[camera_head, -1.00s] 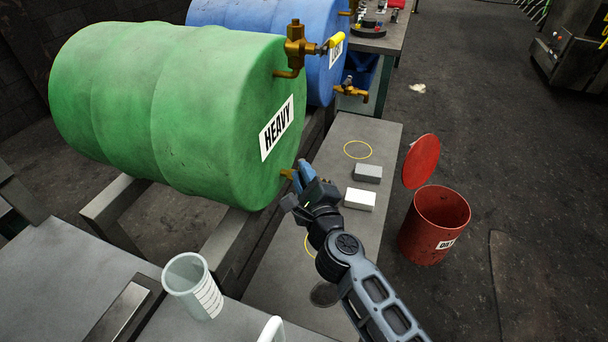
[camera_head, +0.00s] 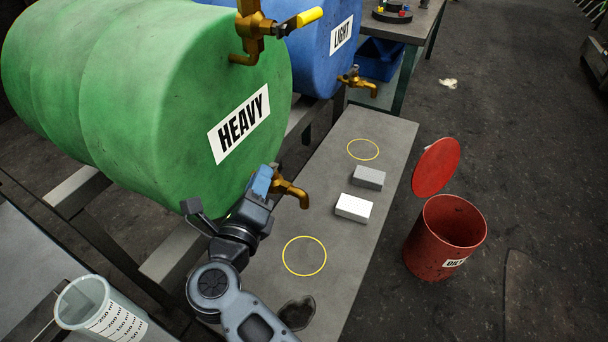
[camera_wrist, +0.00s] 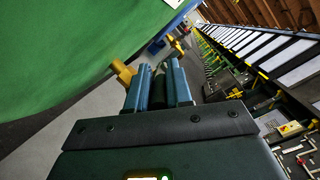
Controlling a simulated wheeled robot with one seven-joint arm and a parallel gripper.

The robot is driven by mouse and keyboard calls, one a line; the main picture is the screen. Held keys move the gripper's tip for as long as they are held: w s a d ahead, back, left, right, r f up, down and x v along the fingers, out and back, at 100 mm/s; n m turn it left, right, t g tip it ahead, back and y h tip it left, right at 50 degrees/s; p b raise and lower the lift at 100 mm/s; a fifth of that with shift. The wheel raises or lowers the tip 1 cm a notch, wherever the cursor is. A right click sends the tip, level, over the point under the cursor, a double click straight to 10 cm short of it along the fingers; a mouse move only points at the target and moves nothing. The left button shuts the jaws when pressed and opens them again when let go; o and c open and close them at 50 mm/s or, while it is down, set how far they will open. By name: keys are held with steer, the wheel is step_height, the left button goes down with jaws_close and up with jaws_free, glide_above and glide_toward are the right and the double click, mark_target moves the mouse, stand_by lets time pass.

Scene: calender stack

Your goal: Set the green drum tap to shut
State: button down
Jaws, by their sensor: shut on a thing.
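The green drum (camera_head: 150,100), labelled HEAVY, lies on its side on a rack. A brass tap (camera_head: 293,192) sticks out low on its front face, with its spout pointing down. My gripper (camera_head: 262,182) is at this tap, just left of the spout, shut on what looks like the tap's handle, which the fingers mostly hide. In the wrist view, the two blue fingers (camera_wrist: 160,88) have a dark thing between them, and a brass part (camera_wrist: 123,72) shows just left of them. Another brass fitting (camera_head: 250,32) with a yellow lever sits higher on the drum's front.
A blue drum (camera_head: 322,60) labelled LIGHT, with its own brass tap (camera_head: 357,83), lies behind. A bench (camera_head: 340,240) below has yellow rings, a grey block (camera_head: 369,178) and a white block (camera_head: 353,208). A red bin (camera_head: 445,240) stands right; a measuring beaker (camera_head: 98,310) stands front left.

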steer(key=shift+r, duration=0.2)
steer(key=c, duration=1.3)
jaws_free()
steer(key=shift+o, duration=1.1)
steer(key=shift+f, duration=0.1)
steer(key=r, duration=0.4)
steer(key=shift+d+r, duration=0.35)
steer(key=shift+r, duration=0.05)
steer(key=s+d+r, duration=0.1)
steer(key=d+r, duration=0.2)
steer(key=d, duration=0.2)
steer(key=s+d+r+p, duration=0.1)
steer(key=d+r, duration=0.2)
steer(key=d, duration=0.2)
steer(key=shift+d+r, duration=0.15)
steer(key=shift+d, duration=0.25)
steer(key=shift+c, duration=0.3)
